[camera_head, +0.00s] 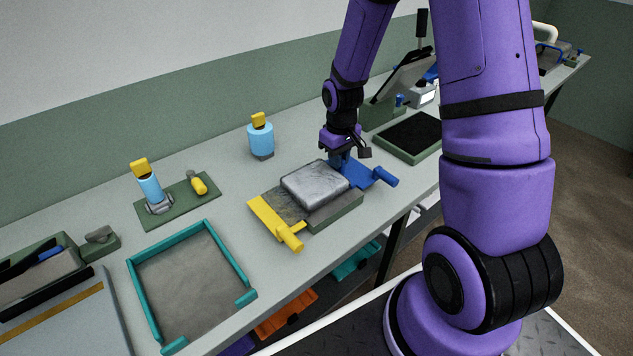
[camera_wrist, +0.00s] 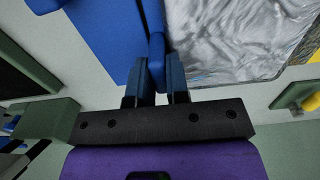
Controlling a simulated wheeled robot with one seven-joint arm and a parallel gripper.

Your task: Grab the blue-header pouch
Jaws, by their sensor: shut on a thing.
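The pouch (camera_head: 314,185) is a crinkled silver slab lying flat on a dark grey plate with green sides. It also fills the upper right of the wrist view (camera_wrist: 230,40). A narrow blue strip (camera_wrist: 156,55), which looks like its header, runs along its edge. My gripper (camera_head: 341,160) is at the pouch's far right edge, pointing down. In the wrist view its two dark blue fingers (camera_wrist: 160,80) are shut on the blue strip. The fingers hide part of the strip, and the pouch still appears to rest on the plate.
The plate has a yellow end with a handle (camera_head: 290,239) and a blue end with a handle (camera_head: 384,176). A teal-rimmed tray (camera_head: 247,297) is at the front left. Light blue bottles (camera_head: 261,141) stand behind. A black-topped green block (camera_head: 405,139) is at right.

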